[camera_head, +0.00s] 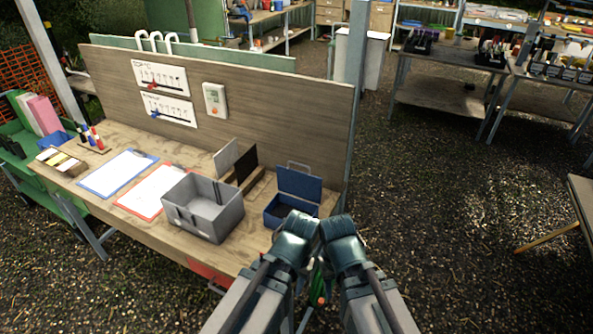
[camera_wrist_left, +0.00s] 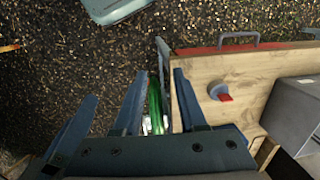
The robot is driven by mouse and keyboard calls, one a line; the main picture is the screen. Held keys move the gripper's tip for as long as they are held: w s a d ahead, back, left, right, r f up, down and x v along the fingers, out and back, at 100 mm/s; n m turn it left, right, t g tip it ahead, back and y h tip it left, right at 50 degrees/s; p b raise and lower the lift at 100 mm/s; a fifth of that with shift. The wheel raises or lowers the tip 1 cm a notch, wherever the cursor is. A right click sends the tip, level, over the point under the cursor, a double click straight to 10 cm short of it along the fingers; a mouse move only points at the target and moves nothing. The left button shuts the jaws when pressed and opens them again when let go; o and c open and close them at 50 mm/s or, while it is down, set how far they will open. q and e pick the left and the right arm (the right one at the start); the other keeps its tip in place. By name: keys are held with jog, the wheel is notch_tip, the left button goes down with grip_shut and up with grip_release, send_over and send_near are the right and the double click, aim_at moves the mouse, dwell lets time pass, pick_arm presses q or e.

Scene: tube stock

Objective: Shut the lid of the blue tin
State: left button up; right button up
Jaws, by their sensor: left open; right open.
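The blue tin (camera_head: 275,212) stands on the wooden bench at its right end in the head view. Its lid (camera_head: 299,184) is raised, standing roughly upright at the back of the tin, with a grey wire handle on its upper edge. The tin's inside is dark, and part of its front right is hidden by my left gripper (camera_head: 298,228). My right gripper (camera_head: 338,228) is close beside the left one, right of the tin, past the bench end. In the left wrist view my left gripper's fingers (camera_wrist_left: 158,76) are apart with nothing held between them.
A grey open box (camera_head: 205,208) stands left of the tin. Behind are a small upright white-and-dark rack (camera_head: 240,168) and a wooden partition (camera_head: 270,105). Clipboards (camera_head: 118,173) lie farther left. A grey post (camera_head: 352,75) rises at the partition's right end. Gravel floor is open to the right.

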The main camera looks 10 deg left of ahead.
pick_arm(q)
jog(key=shift+w+r, duration=0.15)
jog(key=shift+w, duration=0.05)
jog(key=shift+c, duration=1.1)
jog(key=w+r+p, duration=0.3)
jog(key=w, duration=0.2)
jog(key=w+d+r+t+h+p, duration=0.1)
jog(key=w+r+p, duration=0.2)
jog(key=w, duration=0.3)
jog(key=w+r+t+p, duration=0.1)
jog(key=w+r+p, duration=0.2)
jog(key=w, duration=0.3)
jog(key=shift+d+r+h+p, duration=0.35)
jog(key=shift+d+h, duration=0.05)
grip_shut()
jog(key=w+a+r+t+p, duration=0.2)
jog(key=w+r+p, duration=0.2)
jog(key=w, duration=0.6)
jog(key=w+a+r+t+h+p, duration=0.1)
jog(key=w+r+t+p, duration=0.1)
jog(key=w+r+p, duration=0.2)
jog(key=w+r, duration=0.3)
jog(key=w, duration=0.3)
jog(key=shift+w+a+h, duration=0.15)
jog(key=shift+a+h, duration=0.15)
jog(key=shift+a, duration=0.05)
